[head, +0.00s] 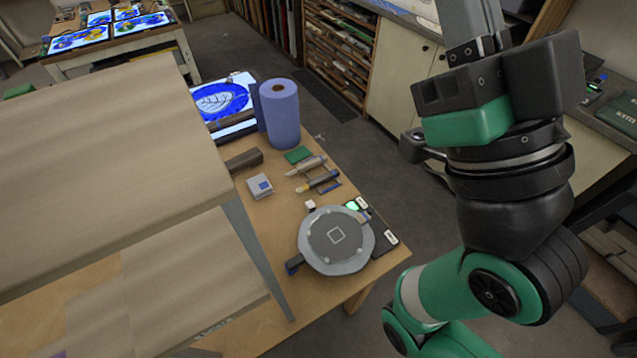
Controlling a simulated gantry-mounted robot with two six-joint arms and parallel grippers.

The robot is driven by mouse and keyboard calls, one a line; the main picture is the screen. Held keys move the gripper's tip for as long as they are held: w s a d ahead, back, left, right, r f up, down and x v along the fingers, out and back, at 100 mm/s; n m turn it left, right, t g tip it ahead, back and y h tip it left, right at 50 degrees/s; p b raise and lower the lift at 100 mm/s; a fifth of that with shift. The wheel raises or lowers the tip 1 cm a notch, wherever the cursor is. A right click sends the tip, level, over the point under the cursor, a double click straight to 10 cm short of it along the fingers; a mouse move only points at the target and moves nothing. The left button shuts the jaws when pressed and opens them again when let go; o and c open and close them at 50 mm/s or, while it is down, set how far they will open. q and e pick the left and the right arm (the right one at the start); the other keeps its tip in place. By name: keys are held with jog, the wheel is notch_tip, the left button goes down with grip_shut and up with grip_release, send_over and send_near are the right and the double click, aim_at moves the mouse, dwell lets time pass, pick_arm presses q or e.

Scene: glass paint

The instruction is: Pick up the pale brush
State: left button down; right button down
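A pale brush (308,165) lies on the wooden table, apart from any gripper. Beside it, nearer the camera, lies a second brush-like tool (320,183) with dark and yellow parts. My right arm rises at the right of the head view, and its gripper end (473,42) is up near the top edge, well to the right of the brushes. Its fingertips do not show clearly, so I cannot tell if it is open or shut. My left gripper is not in view.
A round grey device (337,240) stands at the table's front right. A blue paper roll (281,113), a small white box (260,186) and a green pad (298,155) surround the brushes. Large brown panels (110,150) cover the left side.

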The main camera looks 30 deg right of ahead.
jog(key=c, duration=1.5)
grip_release()
jog(key=shift+c, duration=0.2)
jog(key=o, duration=0.9)
jog(key=shift+o, duration=0.2)
